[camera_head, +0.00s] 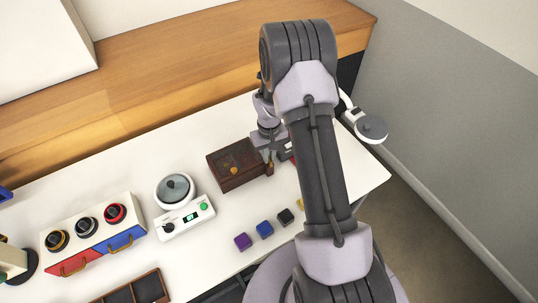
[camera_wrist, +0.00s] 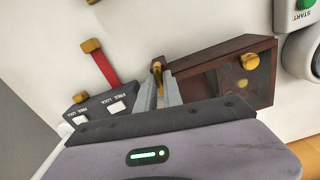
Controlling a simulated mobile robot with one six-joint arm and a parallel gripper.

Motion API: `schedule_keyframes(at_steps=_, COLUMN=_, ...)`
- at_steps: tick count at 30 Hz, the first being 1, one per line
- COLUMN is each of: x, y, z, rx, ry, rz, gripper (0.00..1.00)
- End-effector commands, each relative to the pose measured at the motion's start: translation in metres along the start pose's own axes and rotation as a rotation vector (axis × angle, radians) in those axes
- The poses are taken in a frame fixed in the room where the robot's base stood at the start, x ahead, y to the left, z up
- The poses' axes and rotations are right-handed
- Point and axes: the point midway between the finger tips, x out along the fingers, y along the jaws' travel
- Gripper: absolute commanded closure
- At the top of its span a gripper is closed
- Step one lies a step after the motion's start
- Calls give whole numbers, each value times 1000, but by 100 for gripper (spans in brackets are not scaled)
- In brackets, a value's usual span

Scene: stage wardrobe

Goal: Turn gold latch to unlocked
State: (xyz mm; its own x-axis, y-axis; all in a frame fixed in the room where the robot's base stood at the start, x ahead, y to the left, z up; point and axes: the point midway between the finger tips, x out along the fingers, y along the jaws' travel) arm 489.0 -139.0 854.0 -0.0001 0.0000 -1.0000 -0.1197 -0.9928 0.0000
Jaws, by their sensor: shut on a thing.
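A gold latch piece (camera_wrist: 157,68) stands at the near end of the dark brown wooden box (camera_wrist: 198,84) in the wrist view. My gripper (camera_wrist: 159,80) is shut on this gold piece, with its two grey fingers on either side of it. The fingers hide its lower part, and I cannot tell which way it is turned. The box has a dark see-through lid with a gold knob (camera_wrist: 249,61). In the head view the box (camera_head: 228,178) sits on the white table, and my gripper (camera_head: 268,152) is at its right end.
A dark panel marked FREE and LOCK (camera_wrist: 97,108) lies close beside my fingers, with a red bar (camera_wrist: 105,68) ending in a gold block (camera_wrist: 91,46). A scale (camera_head: 186,216) stands left of the box. Small cubes (camera_head: 264,229) lie in front.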

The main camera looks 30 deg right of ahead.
Motion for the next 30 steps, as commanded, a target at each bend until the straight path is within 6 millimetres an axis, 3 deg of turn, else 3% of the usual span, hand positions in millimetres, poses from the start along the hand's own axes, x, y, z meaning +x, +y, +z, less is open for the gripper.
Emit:
schedule_keyframes(at_steps=12, x=0, y=0, z=0, rx=-152, ry=1, rz=0, gripper=100)
schedule_keyframes(at_steps=28, x=0, y=0, z=0, rx=-171, ry=1, rz=1, gripper=100)
schedule_keyframes(at_steps=29, x=0, y=0, z=0, rx=-171, ry=1, rz=1, gripper=83)
schedule_keyframes(at_steps=30, x=0, y=0, z=0, rx=-171, ry=1, rz=1, gripper=75)
